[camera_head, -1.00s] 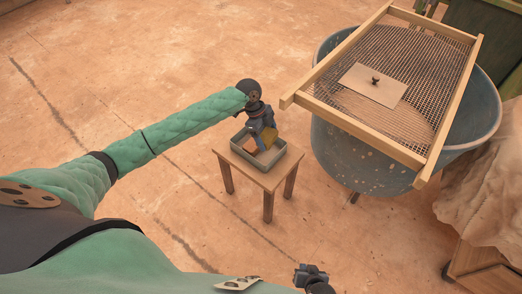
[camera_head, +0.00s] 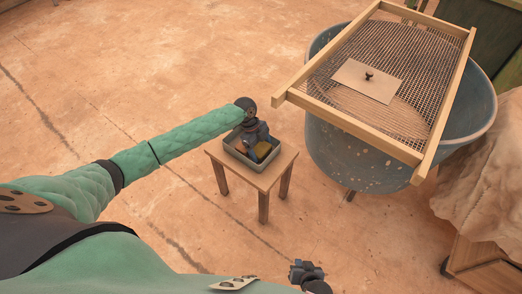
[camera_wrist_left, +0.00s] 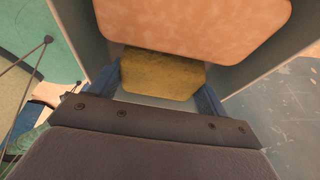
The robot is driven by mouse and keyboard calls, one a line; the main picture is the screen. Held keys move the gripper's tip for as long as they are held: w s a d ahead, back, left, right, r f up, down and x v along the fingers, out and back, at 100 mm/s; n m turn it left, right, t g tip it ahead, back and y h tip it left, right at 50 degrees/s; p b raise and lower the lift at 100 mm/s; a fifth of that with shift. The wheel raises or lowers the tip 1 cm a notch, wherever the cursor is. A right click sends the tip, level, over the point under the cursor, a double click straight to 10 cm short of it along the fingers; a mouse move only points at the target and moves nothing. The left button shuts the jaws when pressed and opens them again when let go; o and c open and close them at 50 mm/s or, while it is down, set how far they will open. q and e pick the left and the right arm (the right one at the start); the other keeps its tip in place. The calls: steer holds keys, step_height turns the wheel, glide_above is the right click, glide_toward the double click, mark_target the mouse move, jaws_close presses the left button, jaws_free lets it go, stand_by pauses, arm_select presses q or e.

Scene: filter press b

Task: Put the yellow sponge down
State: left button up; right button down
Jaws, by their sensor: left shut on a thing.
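The yellow sponge (camera_head: 263,149) is between the fingers of my left gripper (camera_head: 257,143), inside a grey tray (camera_head: 238,160) on a small wooden stool. In the left wrist view the yellow sponge (camera_wrist_left: 160,72) shows between the two blue fingers of my left gripper (camera_wrist_left: 160,90), which is shut on it. Whether the sponge touches the tray floor cannot be told. My right gripper (camera_head: 308,272) is at the bottom of the head view, away from the tray; its jaw opening is too small to make out.
An orange block (camera_wrist_left: 195,25) lies in the tray beside the sponge. The small wooden stool (camera_head: 262,186) carries the tray. A large blue-grey tub (camera_head: 350,160) with a wood-framed mesh screen (camera_head: 340,122) stands to the right. Open floor lies to the left.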

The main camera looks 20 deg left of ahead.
arm_select(q)
steer(key=shift+f, duration=0.65)
steer(key=o, duration=1)
steer(key=shift+f, duration=0.1)
steer(key=shift+c, duration=0.2)
arm_select(e)
steer(key=shift+f, duration=0.1)
arm_select(q)
steer(key=shift+a+r, duration=0.1)
steer(key=shift+r, duration=0.25)
steer(key=v, duration=1.1)
steer(key=shift+r, duration=0.2)
arm_select(e)
steer(key=shift+f, duration=0.2)
arm_select(q)
steer(key=shift+a, duration=0.1)
